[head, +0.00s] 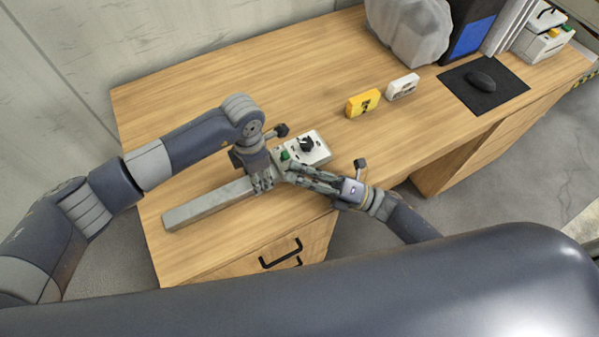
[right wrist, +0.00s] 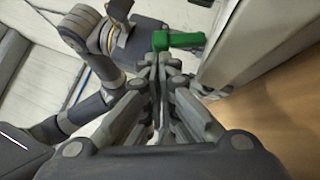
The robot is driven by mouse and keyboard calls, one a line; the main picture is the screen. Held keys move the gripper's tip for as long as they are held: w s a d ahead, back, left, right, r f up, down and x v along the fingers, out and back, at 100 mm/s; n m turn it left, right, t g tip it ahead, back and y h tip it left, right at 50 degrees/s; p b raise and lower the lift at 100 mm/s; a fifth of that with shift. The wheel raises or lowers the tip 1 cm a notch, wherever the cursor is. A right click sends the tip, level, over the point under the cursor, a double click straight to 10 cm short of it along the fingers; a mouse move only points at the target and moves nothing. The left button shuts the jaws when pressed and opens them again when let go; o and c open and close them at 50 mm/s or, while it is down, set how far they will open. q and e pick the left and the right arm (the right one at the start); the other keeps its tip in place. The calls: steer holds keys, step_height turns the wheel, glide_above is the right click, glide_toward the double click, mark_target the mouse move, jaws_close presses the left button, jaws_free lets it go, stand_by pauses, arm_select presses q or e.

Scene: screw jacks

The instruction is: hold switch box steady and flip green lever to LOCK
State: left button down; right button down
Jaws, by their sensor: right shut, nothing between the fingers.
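The switch box (head: 318,146) is white with a black knob (head: 306,144) on top and lies on the wooden desk. The green lever (head: 285,155) is at its near left end and shows larger in the right wrist view (right wrist: 178,40). My left gripper (head: 264,181) is at the box's left end, next to a long grey bar; whether its fingers are closed on the box is hidden. My right gripper (head: 287,173) is shut and empty, its fingertips close to the lever. I cannot tell whether they touch it. The LOCK marking is not readable.
A long grey bar (head: 208,204) lies on the desk at left. A yellow box (head: 363,102) and a white box (head: 402,87) stand further back. A black mouse (head: 481,82) lies on a dark mat (head: 455,76). The back left of the desk is clear.

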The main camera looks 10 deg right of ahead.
steer(key=shift+w+r+m+h, duration=0.2)
steer(key=shift+r+m+h, duration=0.3)
steer(key=shift+m+h, duration=0.2)
steer(key=w+r+m+h, duration=0.1)
steer(key=w+r+m+g+h, duration=0.1)
steer(key=m, duration=0.1)
steer(key=shift+a+r+h, duration=0.15)
steer(key=shift+a+h, duration=0.2)
steer(key=shift+h, duration=0.05)
steer(key=shift+w+a+r, duration=0.15)
steer(key=shift+w+r, duration=0.05)
steer(key=shift+w, duration=0.15)
steer(key=shift+s, duration=0.1)
steer(key=s+d+r, duration=0.4)
steer(key=s+d, duration=0.3)
steer(key=d, duration=0.3)
steer(key=shift+s+r, duration=0.15)
steer(key=shift+r, duration=0.1)
